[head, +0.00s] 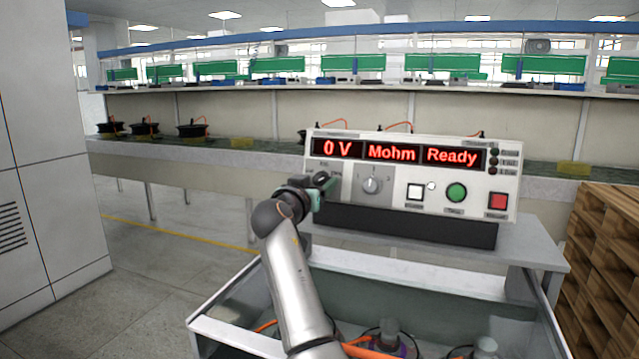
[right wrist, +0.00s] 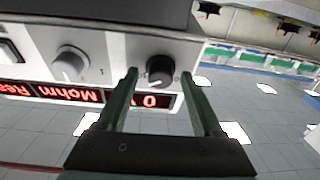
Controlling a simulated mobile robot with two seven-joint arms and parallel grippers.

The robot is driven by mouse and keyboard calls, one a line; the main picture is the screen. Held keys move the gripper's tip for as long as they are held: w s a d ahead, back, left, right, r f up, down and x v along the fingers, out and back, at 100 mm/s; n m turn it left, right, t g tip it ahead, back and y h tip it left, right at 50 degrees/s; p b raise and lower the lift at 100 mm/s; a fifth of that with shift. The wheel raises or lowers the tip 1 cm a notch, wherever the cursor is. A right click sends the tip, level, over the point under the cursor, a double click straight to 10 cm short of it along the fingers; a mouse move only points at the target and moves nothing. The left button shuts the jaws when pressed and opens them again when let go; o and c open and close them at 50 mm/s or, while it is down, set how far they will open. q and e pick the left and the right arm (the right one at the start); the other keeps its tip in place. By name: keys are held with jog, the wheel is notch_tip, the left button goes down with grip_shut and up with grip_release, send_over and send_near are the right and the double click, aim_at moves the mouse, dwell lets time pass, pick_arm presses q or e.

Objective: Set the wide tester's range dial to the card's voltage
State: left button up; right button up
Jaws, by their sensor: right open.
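The wide tester (head: 410,165) is a pale box with red displays reading "0 V", "Mohm" and "Ready". My right gripper (head: 326,184) is in front of its left end and hides the left dial in the head view. In the right wrist view, which is upside down, my right gripper (right wrist: 160,78) is open, its two fingers on either side of the dark left dial (right wrist: 160,70). I cannot tell whether they touch it. A grey selector knob (head: 370,185) is to its right in the head view. I see no readable voltage card. My left gripper is not in view.
The tester stands on a grey shelf (head: 540,243) above an open cart tray (head: 215,322) holding motors and orange cables. White, green and red buttons are right of the knob. A wooden rack (head: 605,260) is at the right, a white cabinet (head: 45,150) at the left.

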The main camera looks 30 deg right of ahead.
grip_shut()
dwell(0.6)
